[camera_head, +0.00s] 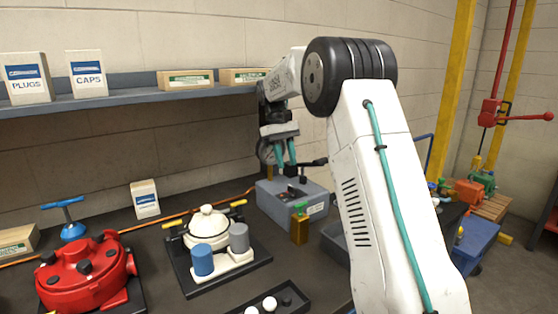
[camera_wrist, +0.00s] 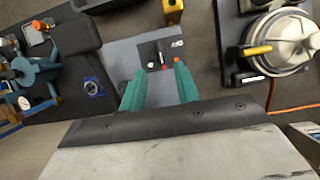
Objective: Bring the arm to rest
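My gripper (camera_head: 285,160) hangs from the arm over the back of the bench, pointing down. Its two teal fingers stand apart in the wrist view (camera_wrist: 158,82), with nothing held between them. Below it is a grey box (camera_head: 313,209) with small red, white and black parts on its top. The box also shows behind the fingers in the wrist view (camera_wrist: 122,52). I cannot tell the exact height of the fingertips above it. My white arm hides part of the bench on the right.
A brass block with a green top (camera_head: 299,231) stands before the box. A white pot-like unit (camera_head: 207,221) and a red housing (camera_head: 84,280) are on the left. A dark tray (camera_head: 301,306) holds white balls. A shelf (camera_head: 130,97) with boxes runs along the wall.

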